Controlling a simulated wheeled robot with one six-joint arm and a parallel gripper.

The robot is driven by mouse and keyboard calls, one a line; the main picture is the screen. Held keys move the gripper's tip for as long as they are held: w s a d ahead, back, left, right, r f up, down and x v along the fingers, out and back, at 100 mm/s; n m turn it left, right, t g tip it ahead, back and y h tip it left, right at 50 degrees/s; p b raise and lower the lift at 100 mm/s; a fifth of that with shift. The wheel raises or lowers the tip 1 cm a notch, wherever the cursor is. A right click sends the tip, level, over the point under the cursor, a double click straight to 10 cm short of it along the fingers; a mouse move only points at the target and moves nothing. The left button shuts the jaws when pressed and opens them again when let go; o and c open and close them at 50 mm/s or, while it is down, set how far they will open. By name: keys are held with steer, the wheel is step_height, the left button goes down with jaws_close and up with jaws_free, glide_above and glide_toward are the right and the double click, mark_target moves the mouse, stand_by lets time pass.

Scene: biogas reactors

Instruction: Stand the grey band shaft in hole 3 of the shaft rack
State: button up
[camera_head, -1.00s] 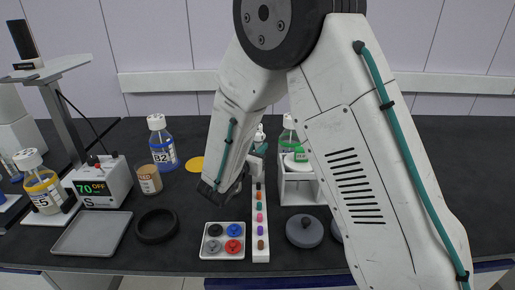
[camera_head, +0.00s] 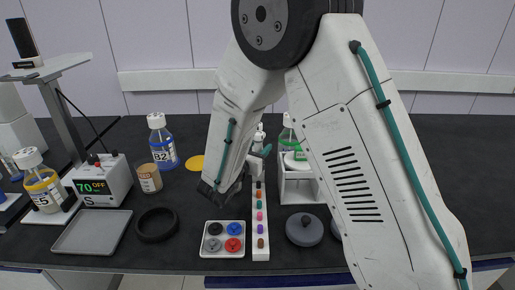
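A narrow white block (camera_head: 261,253) with a row of coloured pieces along its top stands at the front middle. It may be the shaft rack, but the hole numbers are too small to read. My gripper (camera_head: 254,168) is at the far end of this block, mostly hidden behind my arm. Its fingertips are not clear, so I cannot tell whether it is open or holds anything. A teal piece shows beside it, too small to make out. I cannot pick out the grey band shaft.
A white tray (camera_head: 222,254) with black, blue, grey and red round pieces adjoins the block's left side. A white stand (camera_head: 297,190) with a bottle is to the right, a dark round lid (camera_head: 304,229) in front. A black ring (camera_head: 156,225) lies left.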

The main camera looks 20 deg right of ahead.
steer(key=v, duration=0.8)
steer(key=shift+r, duration=3)
